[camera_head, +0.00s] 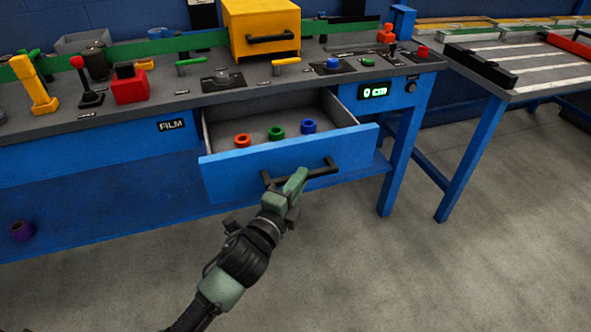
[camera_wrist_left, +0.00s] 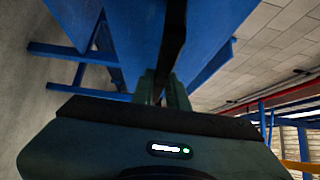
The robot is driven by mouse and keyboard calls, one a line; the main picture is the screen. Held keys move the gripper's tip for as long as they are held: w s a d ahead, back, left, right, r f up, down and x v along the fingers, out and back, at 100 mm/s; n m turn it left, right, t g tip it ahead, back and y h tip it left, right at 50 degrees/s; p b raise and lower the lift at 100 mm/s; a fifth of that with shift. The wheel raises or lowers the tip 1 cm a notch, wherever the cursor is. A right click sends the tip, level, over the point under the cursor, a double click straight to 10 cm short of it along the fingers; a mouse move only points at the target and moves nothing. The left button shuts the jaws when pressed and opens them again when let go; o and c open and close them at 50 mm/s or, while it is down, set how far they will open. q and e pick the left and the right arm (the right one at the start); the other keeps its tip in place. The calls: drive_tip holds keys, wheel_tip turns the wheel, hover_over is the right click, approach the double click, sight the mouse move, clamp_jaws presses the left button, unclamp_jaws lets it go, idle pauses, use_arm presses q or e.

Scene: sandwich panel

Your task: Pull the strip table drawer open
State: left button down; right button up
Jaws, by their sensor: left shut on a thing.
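The blue strip table drawer (camera_head: 232,174) stands pulled out of the table front, with its inside open to view. A red ring (camera_head: 242,140), a green ring (camera_head: 277,132) and a blue ring (camera_head: 308,126) sit in it. My left gripper (camera_head: 292,184) is at the black handle (camera_head: 322,170) on the drawer front and is shut on it. In the left wrist view the fingers (camera_wrist_left: 166,90) close around the dark bar, with the blue front beyond. My right gripper is in neither view.
The table top (camera_head: 200,98) carries a yellow box (camera_head: 262,30), levers and buttons. A display (camera_head: 374,92) reads "0 cm". A second table (camera_head: 530,70) stands at the right. A purple ring (camera_head: 20,231) lies at the lower left. The floor before the drawer is clear.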

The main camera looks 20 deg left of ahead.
use_arm(q)
drive_tip(key=shift+s, duration=0.15)
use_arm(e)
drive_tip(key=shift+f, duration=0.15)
use_arm(q)
drive_tip(key=c, duration=1.4)
unclamp_jaws()
